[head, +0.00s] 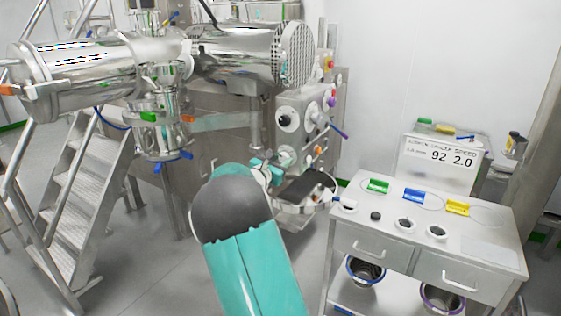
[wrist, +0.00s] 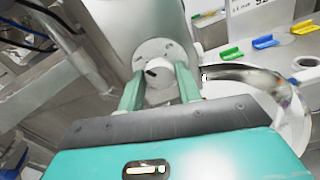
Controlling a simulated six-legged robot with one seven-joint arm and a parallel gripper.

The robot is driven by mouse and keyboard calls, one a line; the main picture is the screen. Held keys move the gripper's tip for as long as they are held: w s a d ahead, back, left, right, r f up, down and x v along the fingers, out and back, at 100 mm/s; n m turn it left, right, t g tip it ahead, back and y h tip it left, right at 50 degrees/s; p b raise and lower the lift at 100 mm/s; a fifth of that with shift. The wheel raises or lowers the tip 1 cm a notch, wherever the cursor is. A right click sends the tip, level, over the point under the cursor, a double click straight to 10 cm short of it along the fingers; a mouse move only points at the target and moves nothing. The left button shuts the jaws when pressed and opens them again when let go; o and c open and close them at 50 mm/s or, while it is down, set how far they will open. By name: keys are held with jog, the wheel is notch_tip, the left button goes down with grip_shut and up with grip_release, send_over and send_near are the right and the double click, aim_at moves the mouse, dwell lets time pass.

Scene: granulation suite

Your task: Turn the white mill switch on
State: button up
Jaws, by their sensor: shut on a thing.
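The white mill switch (wrist: 161,94) is a round white knob with a short dark mark, on a pale round plate on the metal housing. In the wrist view my gripper (wrist: 160,84) has one teal finger on each side of the knob and is shut on it. The dark mark looks tilted, but I cannot tell from it whether the switch is on. In the head view my gripper (head: 267,168) is at the lower part of the machine's control panel (head: 302,125). The switch is not clearly visible there, close to the fingers.
A shiny curved metal spout (wrist: 245,76) lies just right of my gripper. A grey cart (head: 445,225) with coloured scoops and small cups stands at the right, carrying a sign (head: 437,163). Metal steps (head: 85,185) are at the left. Open floor lies in front.

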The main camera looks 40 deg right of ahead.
jog(key=m, duration=1.2)
jog(key=shift+f+m, duration=0.1)
jog(key=shift+m, duration=1.8)
jog(key=o, duration=1)
jog(key=shift+s, duration=0.1)
jog(key=v, duration=1.3)
jog(key=shift+a, duration=0.4)
